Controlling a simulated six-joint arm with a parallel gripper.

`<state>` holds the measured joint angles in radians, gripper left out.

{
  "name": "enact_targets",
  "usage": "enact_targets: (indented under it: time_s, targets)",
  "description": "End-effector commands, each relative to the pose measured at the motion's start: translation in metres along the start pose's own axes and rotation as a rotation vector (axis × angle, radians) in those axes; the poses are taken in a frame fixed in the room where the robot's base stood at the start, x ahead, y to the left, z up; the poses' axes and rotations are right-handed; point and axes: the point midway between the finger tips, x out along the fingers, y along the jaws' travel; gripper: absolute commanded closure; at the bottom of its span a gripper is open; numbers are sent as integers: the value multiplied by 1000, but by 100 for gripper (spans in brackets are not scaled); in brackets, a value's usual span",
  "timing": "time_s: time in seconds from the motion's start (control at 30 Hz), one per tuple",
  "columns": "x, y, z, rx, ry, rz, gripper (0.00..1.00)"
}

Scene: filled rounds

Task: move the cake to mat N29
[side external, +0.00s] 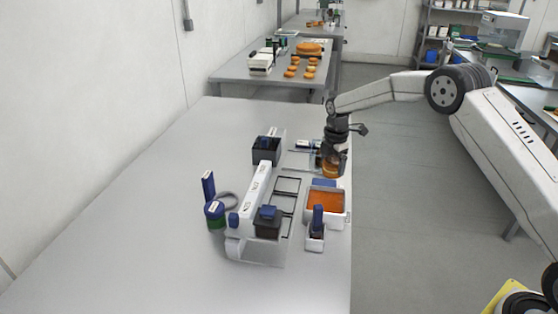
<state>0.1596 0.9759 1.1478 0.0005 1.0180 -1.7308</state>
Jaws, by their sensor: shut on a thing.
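My gripper (333,158) points down near the right edge of the near table and is shut on the cake. The cake (331,171) is a small orange-brown round, partly covered by the fingers. I cannot tell whether it touches the surface below it. Several dark-outlined squares, which look like mats (288,185), lie in a row in the middle, to the left of and nearer than my gripper. Their labels are too small to read, so I cannot tell which is N29.
An orange-filled white tray (325,203) lies near the table's right edge. A long white labelled rail (250,200) runs left of the squares. A dark box (266,150), a dark blue-topped container (268,222) and a green-and-blue jar (215,214) stand around. The table's left side is clear.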

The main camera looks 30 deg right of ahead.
Motion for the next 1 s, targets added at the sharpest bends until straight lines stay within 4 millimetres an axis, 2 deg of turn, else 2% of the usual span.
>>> enact_targets:
  time_s: [0.23,0.4,0.87,1.0]
  targets:
    - [23,18,2,0,0,0,36]
    - [33,27,4,0,0,1,36]
    - [39,32,4,0,0,0,36]
    - [49,34,5,0,0,-2,36]
